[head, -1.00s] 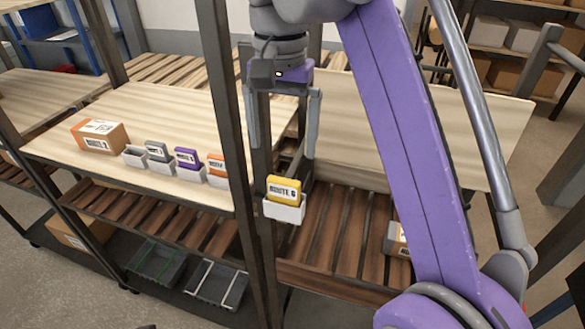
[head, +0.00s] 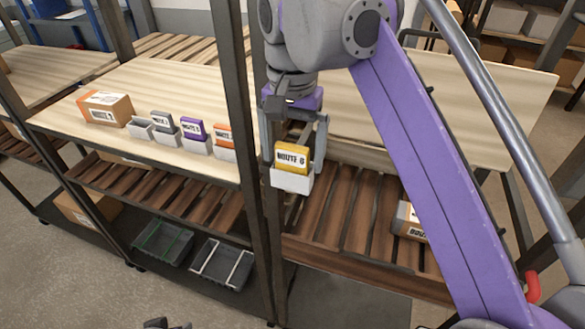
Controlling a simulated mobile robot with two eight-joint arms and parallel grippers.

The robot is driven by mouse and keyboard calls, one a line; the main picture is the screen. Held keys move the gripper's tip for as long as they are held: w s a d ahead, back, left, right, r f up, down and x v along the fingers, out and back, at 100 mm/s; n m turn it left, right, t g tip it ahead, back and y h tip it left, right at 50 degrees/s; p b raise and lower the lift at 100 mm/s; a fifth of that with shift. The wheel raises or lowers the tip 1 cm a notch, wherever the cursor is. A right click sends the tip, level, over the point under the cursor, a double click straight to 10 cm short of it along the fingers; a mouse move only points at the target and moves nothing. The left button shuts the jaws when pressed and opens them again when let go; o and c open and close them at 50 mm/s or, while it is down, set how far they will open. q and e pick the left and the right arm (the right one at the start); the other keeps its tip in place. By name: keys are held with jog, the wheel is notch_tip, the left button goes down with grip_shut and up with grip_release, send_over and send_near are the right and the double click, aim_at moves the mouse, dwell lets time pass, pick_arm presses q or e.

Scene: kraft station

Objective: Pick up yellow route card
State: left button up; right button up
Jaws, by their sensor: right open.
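The yellow route card (head: 292,157) stands upright in a white holder (head: 291,180) at the front of the shelf, just right of a dark post. Its label reads "ROUTE" and a last character that is hard to read. My right gripper (head: 293,163) points down over the card, with one finger on each side of it. The fingers are apart and open, and I cannot tell whether either touches the card. My left gripper is not clearly in view; a small dark part shows at the bottom edge.
Holders with a grey card (head: 162,122), a purple card (head: 194,129) and an orange card (head: 223,136) stand left of the dark post (head: 238,100). A cardboard box (head: 105,108) is farther left. Another box (head: 409,221) lies on the slatted shelf (head: 340,210). Trays (head: 222,265) sit below.

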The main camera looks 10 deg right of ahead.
jog(key=shift+w, duration=0.2)
jog(key=shift+c, duration=0.4)
jog(key=c, duration=1.2)
